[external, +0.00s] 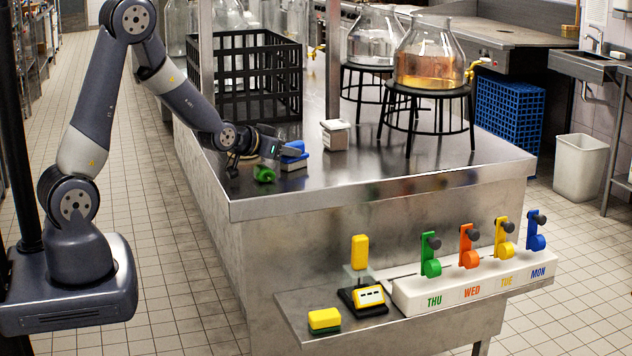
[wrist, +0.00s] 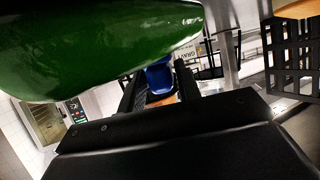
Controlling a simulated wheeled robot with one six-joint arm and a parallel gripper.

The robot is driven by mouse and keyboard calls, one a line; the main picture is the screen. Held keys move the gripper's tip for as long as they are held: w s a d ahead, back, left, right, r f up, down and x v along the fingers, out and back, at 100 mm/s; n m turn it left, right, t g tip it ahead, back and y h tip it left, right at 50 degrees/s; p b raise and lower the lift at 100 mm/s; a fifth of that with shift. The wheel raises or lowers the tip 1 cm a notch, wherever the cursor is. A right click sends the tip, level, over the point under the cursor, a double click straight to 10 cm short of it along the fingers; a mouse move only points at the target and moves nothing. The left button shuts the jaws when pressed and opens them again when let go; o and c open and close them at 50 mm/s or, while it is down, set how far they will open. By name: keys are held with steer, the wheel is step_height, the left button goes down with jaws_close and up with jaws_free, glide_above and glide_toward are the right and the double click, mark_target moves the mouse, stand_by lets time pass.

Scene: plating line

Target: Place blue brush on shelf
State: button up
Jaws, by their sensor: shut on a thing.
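The blue brush (external: 294,161), a small blue piece with a pale band, is at my gripper's tip just above or on the steel counter's left end; I cannot tell whether it touches the counter. My gripper (external: 286,151) reaches in from the left and is shut on it. In the wrist view, the blue brush (wrist: 159,77) shows between the dark fingers of my gripper (wrist: 160,88). A steel shelf (external: 300,303) juts from the counter's front, low down. Which surface the task's shelf is cannot be told for certain.
A green piece (external: 264,174) lies below my gripper; a large green shape (wrist: 100,45) blocks much of the wrist view. A black crate (external: 250,80), a white box (external: 335,135) and glass jars on stands share the counter. Yellow blocks and a white rack (external: 480,287) occupy the front shelf.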

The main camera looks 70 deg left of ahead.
step_height(320, 180, up, 10)
steer(key=shift+r+p, duration=0.1)
steer(key=shift+p, duration=0.4)
steer(key=s+d+f+m+t+h+p, duration=0.1)
steer(key=s+d+f+m+h+p, duration=0.15)
steer(key=d+p, duration=0.6)
steer(key=s+d+f+m+h+p, duration=0.1)
steer(key=s+d+m+h+p, duration=0.15)
steer(key=d+p, duration=0.6)
steer(key=shift+n, duration=0.3)
steer(key=s+f+b, duration=0.1)
steer(key=f, duration=0.2)
steer(key=s+d+f+b, duration=0.1)
steer(key=s+f+b, duration=0.1)
steer(key=f, duration=0.1)
steer(key=s+f+b, duration=0.1)
steer(key=f+b, duration=0.1)
steer(key=f, duration=0.2)
steer(key=shift+s+d, duration=0.25)
steer(key=shift+r, duration=0.15)
